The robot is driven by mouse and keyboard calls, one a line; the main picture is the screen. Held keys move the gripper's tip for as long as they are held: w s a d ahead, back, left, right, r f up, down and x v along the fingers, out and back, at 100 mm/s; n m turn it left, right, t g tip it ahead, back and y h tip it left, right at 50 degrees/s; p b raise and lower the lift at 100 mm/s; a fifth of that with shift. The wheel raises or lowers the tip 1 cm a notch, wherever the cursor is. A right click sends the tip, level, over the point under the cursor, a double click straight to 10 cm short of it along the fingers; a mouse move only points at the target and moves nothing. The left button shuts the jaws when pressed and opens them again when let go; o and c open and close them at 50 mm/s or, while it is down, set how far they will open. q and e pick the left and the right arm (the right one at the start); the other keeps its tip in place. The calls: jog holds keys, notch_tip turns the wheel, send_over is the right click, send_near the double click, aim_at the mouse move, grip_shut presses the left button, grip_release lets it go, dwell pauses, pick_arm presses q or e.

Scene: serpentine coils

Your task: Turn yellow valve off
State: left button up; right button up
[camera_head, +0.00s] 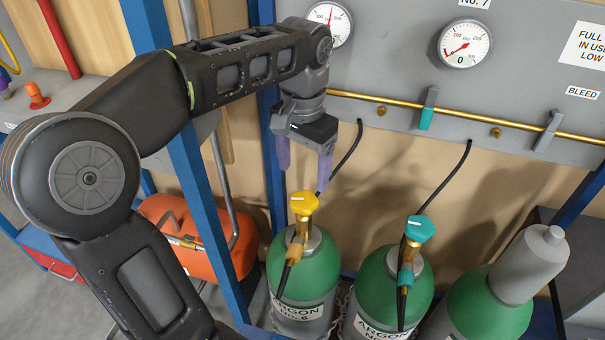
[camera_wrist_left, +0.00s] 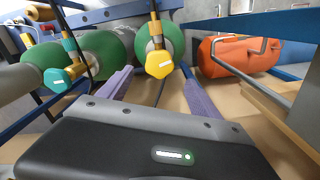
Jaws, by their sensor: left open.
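The yellow valve (camera_head: 303,203) is a faceted knob with a white mark, on top of a green argon cylinder (camera_head: 305,272). It also shows in the left wrist view (camera_wrist_left: 159,63), a little beyond the fingertips and roughly between them. My left gripper (camera_head: 305,168) is open and empty, with purple fingers pointing down just above the yellow valve. In the left wrist view its two fingers (camera_wrist_left: 155,80) stand wide apart. No contact with the valve shows. My right gripper is not in view.
A teal valve (camera_head: 420,229) sits on the neighbouring green cylinder to the right. A capped cylinder (camera_head: 527,263) stands further right. An orange tank (camera_head: 205,240) lies left, behind a blue post (camera_head: 190,170). Gauges and a brass pipe (camera_head: 375,99) are on the grey panel above.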

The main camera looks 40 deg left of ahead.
aim_at(303, 200)
pick_arm(q)
jog(key=shift+s+d+r, duration=0.1)
jog(key=shift+s, duration=0.1)
jog(key=shift+f+b, duration=0.6)
jog(key=shift+f, duration=0.05)
notch_tip(303, 200, down, 4)
jog(key=b, duration=0.2)
jog(key=shift+f+b, duration=0.2)
jog(key=shift+b, duration=0.15)
jog(key=shift+f, duration=0.35)
jog(key=shift+f+p, duration=0.3)
jog(key=shift+f, duration=0.45)
jog(key=shift+c, duration=0.4)
